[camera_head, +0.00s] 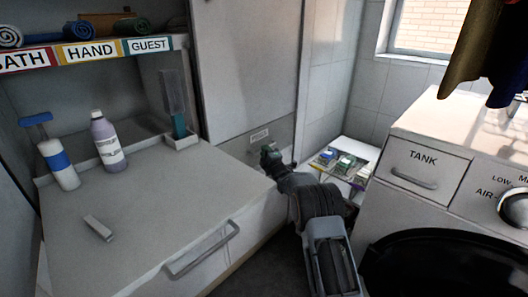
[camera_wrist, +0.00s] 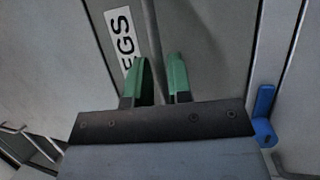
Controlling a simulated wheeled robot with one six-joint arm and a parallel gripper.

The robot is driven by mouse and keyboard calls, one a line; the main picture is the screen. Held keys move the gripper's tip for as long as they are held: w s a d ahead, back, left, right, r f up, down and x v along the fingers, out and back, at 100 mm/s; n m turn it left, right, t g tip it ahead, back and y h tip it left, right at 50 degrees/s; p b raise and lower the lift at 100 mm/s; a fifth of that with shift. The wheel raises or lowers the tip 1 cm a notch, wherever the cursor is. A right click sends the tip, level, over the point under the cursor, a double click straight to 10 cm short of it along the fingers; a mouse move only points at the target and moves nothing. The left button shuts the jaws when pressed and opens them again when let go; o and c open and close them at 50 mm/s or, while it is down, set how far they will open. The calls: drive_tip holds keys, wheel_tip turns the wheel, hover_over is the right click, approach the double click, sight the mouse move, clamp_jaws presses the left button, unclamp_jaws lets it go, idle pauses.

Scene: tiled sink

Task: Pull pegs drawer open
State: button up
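The pegs drawer front (camera_head: 285,136) is a low grey panel under the tall cabinet door, with a small label (camera_head: 259,135). In the wrist view its white label (camera_wrist: 122,35) reads "EGS", partly cut off by a finger. My gripper (camera_head: 268,152) is right in front of this panel. In the wrist view the green fingertips of my gripper (camera_wrist: 160,78) stand a little apart. A thin grey bar (camera_wrist: 152,28), possibly the drawer handle, runs down toward the gap between them. I cannot tell whether the fingers touch it. The drawer front looks flush with the cabinet.
A white counter (camera_head: 150,215) with a drawer handle (camera_head: 203,250) is at left, bearing bottles. A washing machine (camera_head: 415,150) with a TANK drawer is at right. A low tray of coloured items (camera_head: 340,165) stands just right of my gripper. A blue piece (camera_wrist: 264,117) shows in the wrist view.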

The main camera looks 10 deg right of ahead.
drive_tip(key=shift+x, duration=0.85)
clamp_jaws()
